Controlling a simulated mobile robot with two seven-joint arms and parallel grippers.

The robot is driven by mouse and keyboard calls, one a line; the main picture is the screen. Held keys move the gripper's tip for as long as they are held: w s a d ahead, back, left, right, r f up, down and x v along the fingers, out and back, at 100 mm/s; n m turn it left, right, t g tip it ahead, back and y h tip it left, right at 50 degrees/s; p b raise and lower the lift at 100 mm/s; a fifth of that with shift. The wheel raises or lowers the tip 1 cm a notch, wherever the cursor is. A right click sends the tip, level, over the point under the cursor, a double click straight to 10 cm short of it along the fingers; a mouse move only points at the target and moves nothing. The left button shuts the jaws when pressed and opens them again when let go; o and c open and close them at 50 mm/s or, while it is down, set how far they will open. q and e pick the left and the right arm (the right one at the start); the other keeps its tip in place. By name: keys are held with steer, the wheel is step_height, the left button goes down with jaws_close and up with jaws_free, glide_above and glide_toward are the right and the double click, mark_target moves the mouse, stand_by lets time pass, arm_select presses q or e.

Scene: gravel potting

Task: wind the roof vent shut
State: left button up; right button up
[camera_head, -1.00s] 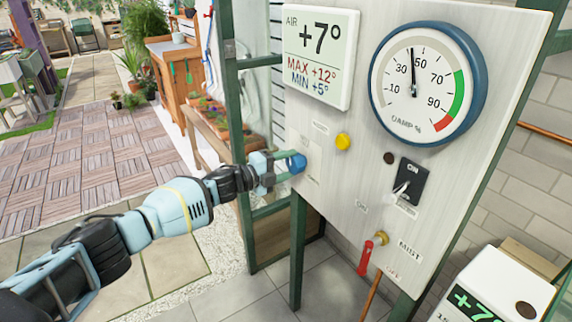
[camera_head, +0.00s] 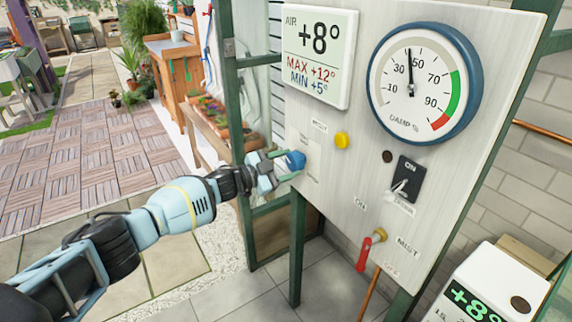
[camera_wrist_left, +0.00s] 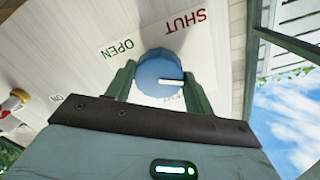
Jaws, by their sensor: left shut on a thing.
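A round blue knob (camera_head: 295,160) sticks out from the left part of the pale control board (camera_head: 330,190). My left gripper (camera_head: 282,165) is shut on this knob. In the left wrist view the blue knob (camera_wrist_left: 161,75) sits between the two green fingers, with a white pointer mark on its right side. The words OPEN and SHUT are printed on the board beside it. The vent itself cannot be made out. My right gripper is not in view.
The board carries a thermometer display (camera_head: 320,55) reading +8°, a damp dial (camera_head: 424,83), a yellow button (camera_head: 342,139), a black switch (camera_head: 408,180) and a red-handled tap (camera_head: 368,250). A white box with a display (camera_head: 485,290) stands lower right.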

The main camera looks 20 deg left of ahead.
arm_select(q)
steer(key=n, duration=0.4)
steer(key=shift+d+n, duration=0.1)
steer(key=shift+n, duration=0.3)
steer(key=shift+n, duration=0.3)
steer(key=o, duration=1)
steer(key=shift+s, duration=0.1)
